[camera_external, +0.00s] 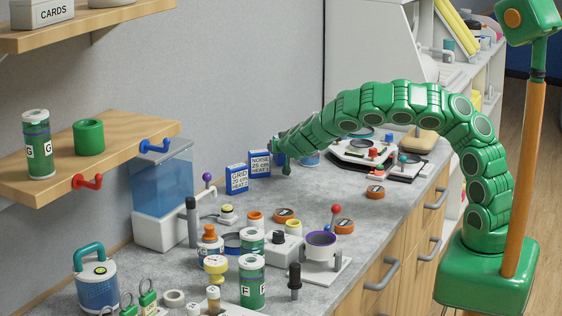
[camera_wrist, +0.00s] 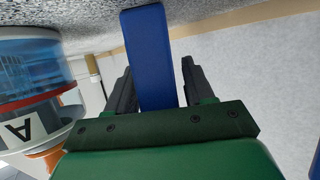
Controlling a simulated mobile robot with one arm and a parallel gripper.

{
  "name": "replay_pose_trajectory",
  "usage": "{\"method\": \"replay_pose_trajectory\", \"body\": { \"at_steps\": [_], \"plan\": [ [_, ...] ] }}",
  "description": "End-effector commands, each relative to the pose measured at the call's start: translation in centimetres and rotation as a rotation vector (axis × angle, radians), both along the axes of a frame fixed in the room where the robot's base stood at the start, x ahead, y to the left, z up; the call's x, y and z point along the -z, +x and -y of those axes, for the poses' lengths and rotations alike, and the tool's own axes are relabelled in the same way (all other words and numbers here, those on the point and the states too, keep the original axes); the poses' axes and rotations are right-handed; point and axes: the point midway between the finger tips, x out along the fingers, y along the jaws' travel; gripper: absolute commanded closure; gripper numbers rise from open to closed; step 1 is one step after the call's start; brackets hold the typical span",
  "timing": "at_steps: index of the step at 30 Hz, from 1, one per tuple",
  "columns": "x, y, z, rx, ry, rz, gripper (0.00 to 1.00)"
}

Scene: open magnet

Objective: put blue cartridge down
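Two blue cartridges with white labels stand upright side by side at the back of the counter, against the wall. The NOISE cartridge (camera_external: 260,164) is right beside my gripper (camera_external: 282,158); the GRID cartridge (camera_external: 237,178) is to its left. In the wrist view a blue cartridge (camera_wrist: 150,58) lies between the two fingers of my gripper (camera_wrist: 157,75). It sits close to the left finger, and a narrow gap shows at the right finger. The fingers look open around it. In the external view the fingertips are mostly hidden.
A jar labelled A (camera_wrist: 40,85) is close to my gripper on the left in the wrist view. A blue-walled tank (camera_external: 162,185) stands left of the cartridges. A white board (camera_external: 362,152) lies to the right.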

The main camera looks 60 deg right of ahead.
Motion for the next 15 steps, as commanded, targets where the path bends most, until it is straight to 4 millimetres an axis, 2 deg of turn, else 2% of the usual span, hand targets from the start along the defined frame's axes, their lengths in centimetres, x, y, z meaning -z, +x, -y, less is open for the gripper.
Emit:
{"method": "replay_pose_trajectory", "body": {
  "at_steps": [15],
  "plan": [
    [-0.4, -0.23, -0.37, -0.001, 0.0, -0.001, 0.38]
  ]
}}
